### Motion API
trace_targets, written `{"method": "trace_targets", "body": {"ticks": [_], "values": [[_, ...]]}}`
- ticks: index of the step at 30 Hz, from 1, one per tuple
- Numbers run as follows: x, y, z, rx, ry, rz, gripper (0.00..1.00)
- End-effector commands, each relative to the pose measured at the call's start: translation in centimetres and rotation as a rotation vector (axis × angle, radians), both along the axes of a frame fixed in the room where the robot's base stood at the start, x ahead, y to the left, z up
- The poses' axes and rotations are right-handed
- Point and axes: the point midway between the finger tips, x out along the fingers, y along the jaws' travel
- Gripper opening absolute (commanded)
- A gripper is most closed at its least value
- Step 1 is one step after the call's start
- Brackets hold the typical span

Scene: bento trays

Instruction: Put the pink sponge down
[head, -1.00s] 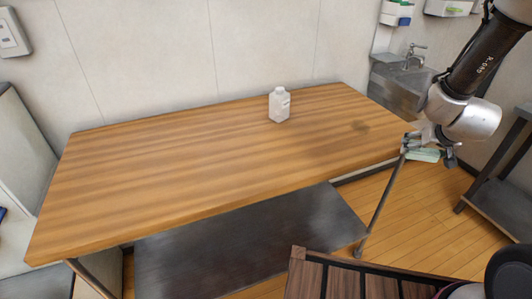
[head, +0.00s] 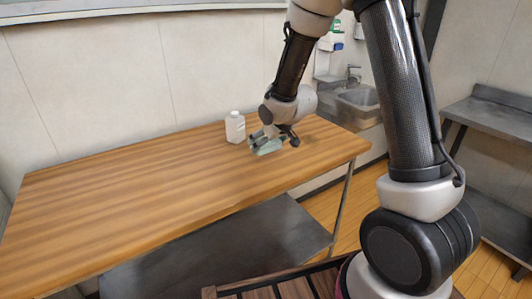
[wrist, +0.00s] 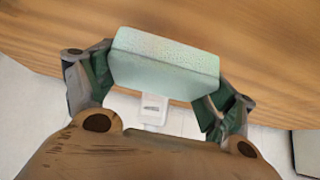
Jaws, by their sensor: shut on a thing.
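A pale green, sponge-like block (wrist: 165,65) is between the fingers of my gripper (wrist: 160,82) in the wrist view. It looks mint green, and I see no pink sponge. In the head view the block (head: 267,147) is partly hidden by my gripper (head: 271,138), which is over the right part of the wooden table (head: 130,190). The gripper is shut on the block. I cannot tell whether the block touches the tabletop.
A white bottle (head: 235,128) stands on the table just left of my gripper; it also shows in the wrist view (wrist: 152,108). The left of the tabletop is clear. A sink (head: 358,98) is behind the table's right end.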

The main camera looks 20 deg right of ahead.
Motion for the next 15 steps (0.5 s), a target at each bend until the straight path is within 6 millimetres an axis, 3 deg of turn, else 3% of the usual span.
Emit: {"method": "trace_targets", "body": {"ticks": [7, 15], "values": [[-0.1, 0.0, -3.7, 0.0, 0.003, -0.001, 0.74], [0.0, 0.0, -4.0, 0.0, 0.0, -0.001, 0.74]]}}
